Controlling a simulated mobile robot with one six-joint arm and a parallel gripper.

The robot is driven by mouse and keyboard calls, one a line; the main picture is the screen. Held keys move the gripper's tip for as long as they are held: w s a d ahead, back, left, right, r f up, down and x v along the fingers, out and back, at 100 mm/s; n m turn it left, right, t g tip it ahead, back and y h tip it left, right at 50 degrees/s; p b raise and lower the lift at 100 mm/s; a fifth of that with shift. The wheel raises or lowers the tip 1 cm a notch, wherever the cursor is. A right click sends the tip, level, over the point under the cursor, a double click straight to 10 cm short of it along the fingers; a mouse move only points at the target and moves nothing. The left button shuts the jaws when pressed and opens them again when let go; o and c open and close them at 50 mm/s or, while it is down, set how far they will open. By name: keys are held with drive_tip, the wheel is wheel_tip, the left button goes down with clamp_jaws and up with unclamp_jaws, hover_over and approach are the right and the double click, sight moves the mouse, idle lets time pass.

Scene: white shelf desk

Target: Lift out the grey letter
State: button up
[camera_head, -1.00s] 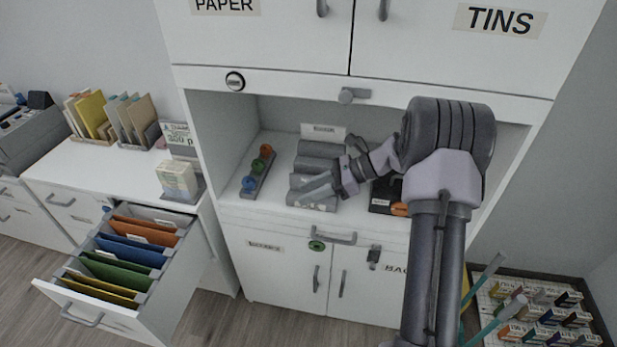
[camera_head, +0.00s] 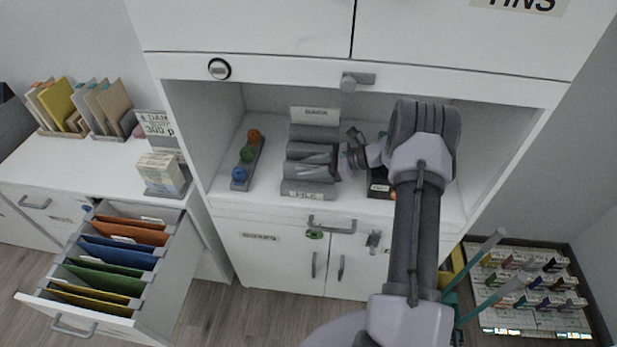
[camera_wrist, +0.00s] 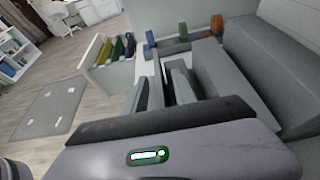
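A stepped grey letter rack (camera_head: 308,188) with several tiers stands on the cabinet's open shelf. It has a white label at its front and another at its back. A lighter grey piece (camera_head: 316,158) lies across a middle tier; I cannot tell whether it is the grey letter or part of the rack. My gripper (camera_head: 346,160) is at the rack's right side, close to the middle tiers. In the wrist view its fingers (camera_wrist: 164,90) point toward grey slabs (camera_wrist: 209,68). Whether the fingers are apart or hold anything is unclear.
A holder with orange, green and blue knobs (camera_head: 246,155) is left of the rack. A dark box (camera_head: 379,188) is right of it, partly behind my arm. The shelf lip (camera_head: 300,208) and overhead panel (camera_head: 280,75) bound the opening. An open file drawer (camera_head: 100,265) juts out left.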

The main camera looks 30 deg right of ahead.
clamp_jaws()
drive_tip(key=shift+r, duration=0.1)
drive_tip(key=shift+r, duration=0.25)
drive_tip(key=r+p, duration=0.2)
drive_tip(key=r, duration=0.1)
drive_tip(key=shift+s+a+r, duration=0.2)
drive_tip(key=shift+s, duration=0.15)
drive_tip(key=s+a+p, duration=0.1)
drive_tip(key=s+a, duration=0.2)
drive_tip(key=s, duration=0.3)
drive_tip(key=s+a+r+p, duration=0.1)
drive_tip(key=s+a+p, duration=0.1)
drive_tip(key=s, duration=0.5)
drive_tip(key=shift+s+a, duration=0.3)
drive_tip(key=shift+a, duration=0.6)
drive_tip(key=shift+r+p, duration=0.45)
drive_tip(key=shift+r, duration=0.05)
